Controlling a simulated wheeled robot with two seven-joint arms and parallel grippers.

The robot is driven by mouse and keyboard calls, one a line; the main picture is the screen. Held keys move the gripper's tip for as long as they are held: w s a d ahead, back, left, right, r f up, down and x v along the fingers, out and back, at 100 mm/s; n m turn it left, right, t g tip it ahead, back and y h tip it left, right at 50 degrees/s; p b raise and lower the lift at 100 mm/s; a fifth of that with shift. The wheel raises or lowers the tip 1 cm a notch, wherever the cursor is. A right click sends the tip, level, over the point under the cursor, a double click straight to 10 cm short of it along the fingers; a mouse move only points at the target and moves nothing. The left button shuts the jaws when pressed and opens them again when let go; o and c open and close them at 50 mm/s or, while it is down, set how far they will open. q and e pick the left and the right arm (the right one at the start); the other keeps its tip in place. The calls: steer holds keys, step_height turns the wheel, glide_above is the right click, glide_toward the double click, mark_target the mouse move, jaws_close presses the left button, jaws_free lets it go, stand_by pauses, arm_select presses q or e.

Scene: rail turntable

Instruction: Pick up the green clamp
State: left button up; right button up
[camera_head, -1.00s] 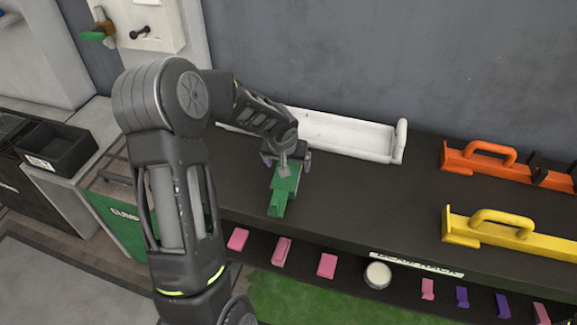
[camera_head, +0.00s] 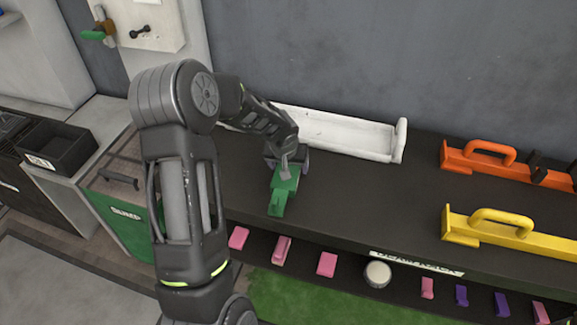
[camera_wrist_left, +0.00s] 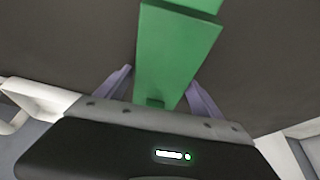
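The green clamp (camera_head: 283,196) lies on the dark top of the rack, its narrow end towards the front edge. My left gripper (camera_head: 285,166) is over its back end and hides part of it. In the left wrist view the clamp (camera_wrist_left: 172,55) runs between the two purple fingers (camera_wrist_left: 160,84). The fingers stand apart, one on each side, with a narrow dark gap beside the clamp. Contact at the fingertips is not clear. My right gripper is not in view.
A white tray-like piece (camera_head: 345,137) lies behind the gripper against the wall. An orange handled block (camera_head: 465,161) and a yellow one (camera_head: 465,228) lie to the right. Pink and purple pieces and a white round one (camera_head: 377,274) sit on the lower front ledge.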

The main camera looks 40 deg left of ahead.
arm_select(q)
jaws_close()
stand_by(0.7)
